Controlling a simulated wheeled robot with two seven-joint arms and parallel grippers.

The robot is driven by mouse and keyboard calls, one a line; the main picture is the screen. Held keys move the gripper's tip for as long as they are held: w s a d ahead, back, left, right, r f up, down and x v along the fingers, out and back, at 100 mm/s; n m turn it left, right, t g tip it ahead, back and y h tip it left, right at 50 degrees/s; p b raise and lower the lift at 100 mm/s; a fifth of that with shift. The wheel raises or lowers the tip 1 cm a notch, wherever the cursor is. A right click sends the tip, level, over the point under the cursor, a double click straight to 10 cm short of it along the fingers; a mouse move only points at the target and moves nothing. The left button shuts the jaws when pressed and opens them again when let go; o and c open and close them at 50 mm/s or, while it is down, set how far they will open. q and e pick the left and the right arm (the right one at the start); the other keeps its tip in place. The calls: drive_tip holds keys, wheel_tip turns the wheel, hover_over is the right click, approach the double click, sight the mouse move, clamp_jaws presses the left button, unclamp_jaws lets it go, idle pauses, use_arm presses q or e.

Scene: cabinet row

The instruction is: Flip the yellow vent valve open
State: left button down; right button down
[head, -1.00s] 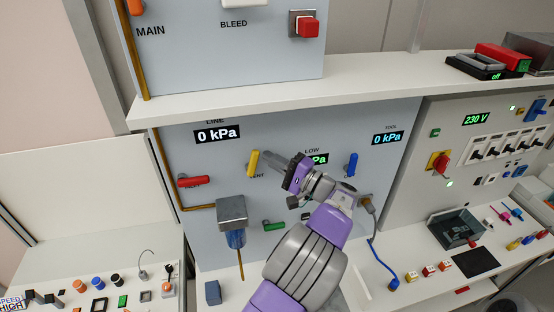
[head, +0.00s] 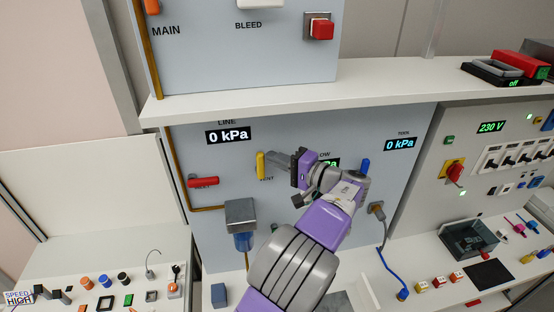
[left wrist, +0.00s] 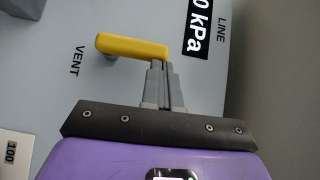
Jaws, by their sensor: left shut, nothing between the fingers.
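The yellow vent valve handle (head: 261,165) stands nearly upright on the grey-blue panel, above the partly hidden VENT label. It also shows in the left wrist view (left wrist: 132,46), where the picture is turned and the handle lies across. My left gripper (head: 273,160) is shut and empty, its fingers pointing left at the right side of the handle. In the left wrist view the shut fingertips (left wrist: 162,68) are at the handle's upper end and appear to touch it. My left arm hides part of the LOW display. My right gripper is not in view.
A red lever (head: 203,182) is left of the vent valve, and a blue lever (head: 365,168) is right of my gripper. A filter unit (head: 240,215) sticks out below. A shelf (head: 290,95) overhangs the panel. The LINE display (head: 228,136) reads 0 kPa.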

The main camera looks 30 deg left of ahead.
use_arm(q)
drive_tip(key=w+d, duration=0.1)
drive_tip(key=d, duration=1.2)
drive_tip(key=s+a+f+m+g+h, duration=0.1)
drive_tip(key=s+a+f+m+h, duration=0.2)
drive_tip(key=f, duration=1.3)
drive_tip(key=a+f+m+g+h, duration=0.15)
drive_tip(key=a+f+h, duration=0.35)
drive_tip(key=f, duration=1.1)
drive_tip(key=s+d+f+g+h, duration=0.1)
drive_tip(key=s+d+f+h, duration=0.2)
drive_tip(key=s+f+h, duration=0.5)
drive_tip(key=s+d+f+n+t+h, duration=0.1)
drive_tip(key=s+d+f+n+h, duration=0.3)
drive_tip(key=s, duration=0.4)
drive_tip(key=s+d+f+n+t+h, duration=0.1)
drive_tip(key=s+d+f+n+h, duration=0.1)
drive_tip(key=s+d+f+n, duration=0.55)
wheel_tip(320, 180, down, 8)
drive_tip(key=a+m+b, duration=0.1)
drive_tip(key=m+b, duration=0.2)
drive_tip(key=b, duration=0.6)
drive_tip(key=shift+s+a+r, duration=0.25)
drive_tip(key=shift+s+a, duration=0.05)
drive_tip(key=shift+s, duration=0.05)
